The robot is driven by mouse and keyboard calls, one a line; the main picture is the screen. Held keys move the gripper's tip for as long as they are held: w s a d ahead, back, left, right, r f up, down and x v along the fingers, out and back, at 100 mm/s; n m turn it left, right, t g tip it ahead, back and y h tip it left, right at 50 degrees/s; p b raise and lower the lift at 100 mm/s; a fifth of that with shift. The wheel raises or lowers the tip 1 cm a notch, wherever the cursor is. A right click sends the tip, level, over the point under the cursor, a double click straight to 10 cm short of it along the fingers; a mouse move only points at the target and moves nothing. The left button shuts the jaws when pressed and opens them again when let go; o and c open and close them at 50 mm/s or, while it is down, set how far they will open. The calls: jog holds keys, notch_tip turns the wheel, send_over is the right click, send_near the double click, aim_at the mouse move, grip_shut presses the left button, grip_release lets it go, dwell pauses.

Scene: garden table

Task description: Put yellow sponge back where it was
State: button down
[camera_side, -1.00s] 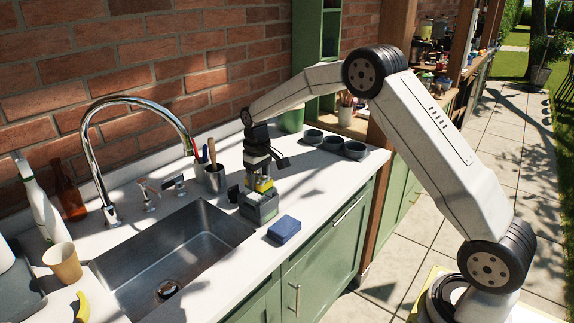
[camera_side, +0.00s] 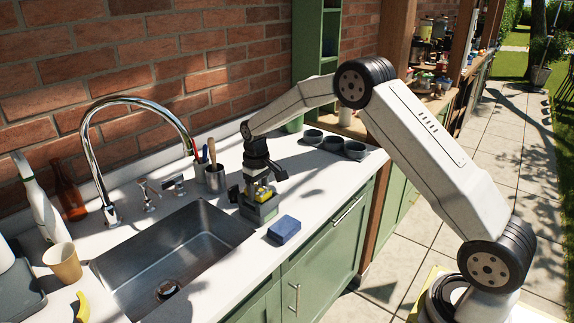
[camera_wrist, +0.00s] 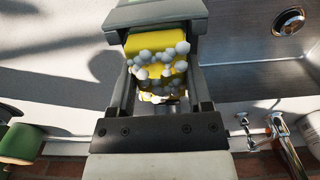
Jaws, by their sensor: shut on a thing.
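The yellow sponge (camera_side: 264,194) is between the fingers of my gripper (camera_side: 259,186), which is shut on it. In the wrist view the sponge (camera_wrist: 152,42) has whitish foam bubbles on its face, with a finger of my gripper (camera_wrist: 158,68) on each side. A grey holder (camera_side: 262,211) stands on the counter right of the sink. The sponge is low at the holder's top, its lower part hidden; I cannot tell whether it touches the bottom. The holder's edge (camera_wrist: 155,14) also shows in the wrist view.
A blue block (camera_side: 284,230) lies in front of the holder. A utensil cup (camera_side: 215,179) stands behind it, near the faucet (camera_side: 110,150). The sink (camera_side: 170,258) is to the left. Small dark bowls (camera_side: 333,144) sit at the back right. The counter between is clear.

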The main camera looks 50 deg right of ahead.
aim_at(260, 192)
jog(key=shift+f, duration=0.1)
grip_release()
notch_tip(260, 192, up, 12)
jog(key=shift+r, duration=0.15)
dwell(0.7)
jog(key=shift+s, duration=0.15)
dwell(0.4)
jog(key=s+a+f+t, duration=0.1)
jog(key=s+a+f, duration=0.1)
jog(key=s, duration=0.6)
jog(key=s+a+f, duration=0.3)
jog(key=s, duration=0.6)
jog(key=s+a+f+t, duration=0.1)
jog(key=s+a+f, duration=0.2)
jog(key=s, duration=0.6)
jog(key=shift+s+t, duration=0.25)
jog(key=shift+t, duration=0.05)
